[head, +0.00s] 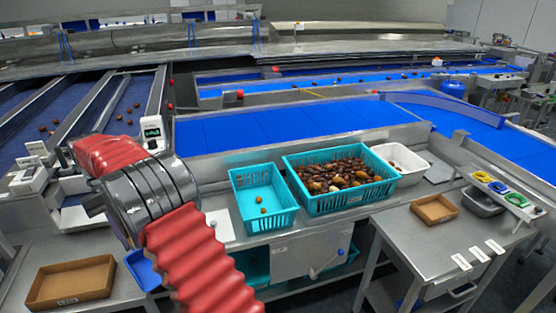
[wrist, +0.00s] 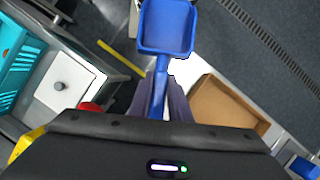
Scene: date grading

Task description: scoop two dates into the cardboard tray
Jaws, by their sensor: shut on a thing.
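My gripper (wrist: 162,88) is shut on the handle of a blue scoop (wrist: 166,27). The scoop's pan looks empty in the wrist view. In the head view my arm hides the gripper; a blue shape beside the arm seems to be the scoop (head: 140,272). A cardboard tray (head: 70,282) lies empty on the left of the bench; a cardboard tray beside the scoop shows in the wrist view (wrist: 220,103). Two dates (head: 263,210) lie in the small teal crate (head: 248,180). Many brown dates (head: 345,172) fill the larger teal crate (head: 345,203).
Another cardboard tray (head: 435,208) stands on the right-hand table. A white plate (head: 220,226) lies between my arm and the small crate. Blue belts (head: 290,125) run behind the bench.

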